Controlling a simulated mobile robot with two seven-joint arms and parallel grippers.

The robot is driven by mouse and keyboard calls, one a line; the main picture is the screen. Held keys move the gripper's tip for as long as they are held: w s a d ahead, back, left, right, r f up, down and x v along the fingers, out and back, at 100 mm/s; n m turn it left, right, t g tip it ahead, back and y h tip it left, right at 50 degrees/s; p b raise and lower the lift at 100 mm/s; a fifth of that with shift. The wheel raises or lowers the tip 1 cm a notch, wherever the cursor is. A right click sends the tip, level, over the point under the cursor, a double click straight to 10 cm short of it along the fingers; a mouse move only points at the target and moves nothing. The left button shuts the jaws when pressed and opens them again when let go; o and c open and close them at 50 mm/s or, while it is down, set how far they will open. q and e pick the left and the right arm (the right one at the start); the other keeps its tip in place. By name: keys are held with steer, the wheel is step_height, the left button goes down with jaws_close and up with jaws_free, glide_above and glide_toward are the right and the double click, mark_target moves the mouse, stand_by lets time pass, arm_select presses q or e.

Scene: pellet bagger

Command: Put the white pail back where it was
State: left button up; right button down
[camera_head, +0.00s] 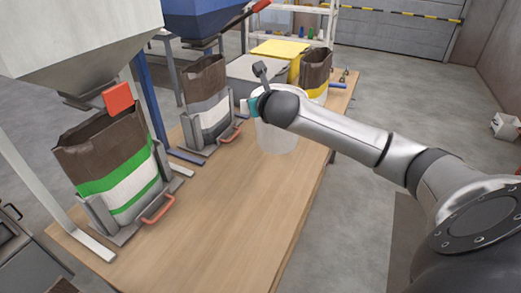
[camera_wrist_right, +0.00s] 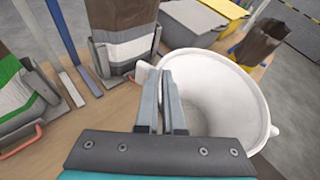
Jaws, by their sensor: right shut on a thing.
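The white pail (camera_head: 277,138) stands upright, or nearly so, at the right edge of the wooden table, partly hidden behind my right arm in the head view. In the right wrist view the pail (camera_wrist_right: 240,92) looks open at the top and empty. My right gripper (camera_wrist_right: 168,88) is shut on the pail's near rim, its fingers at the left side of the wall. In the head view the right gripper (camera_head: 254,104) is mostly covered by the wrist. I cannot tell whether the pail's base touches the table. My left gripper is in neither view.
A green-striped bag (camera_head: 118,172) and a grey-striped bag (camera_head: 208,112) stand in holders under hoppers on the left. A grey box (camera_head: 252,72), a yellow-lidded box (camera_head: 281,50) and a yellow-striped bag (camera_head: 315,70) are behind the pail. The front table middle (camera_head: 225,205) is clear.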

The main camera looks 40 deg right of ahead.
mark_target(272, 139)
step_height(272, 139, down, 14)
steer(key=b, duration=0.4)
steer(key=shift+r, duration=0.2)
steer(key=shift+f, duration=0.1)
steer(key=c, duration=1.4)
jaws_free()
steer(key=o, duration=0.4)
steer(key=shift+c, duration=0.2)
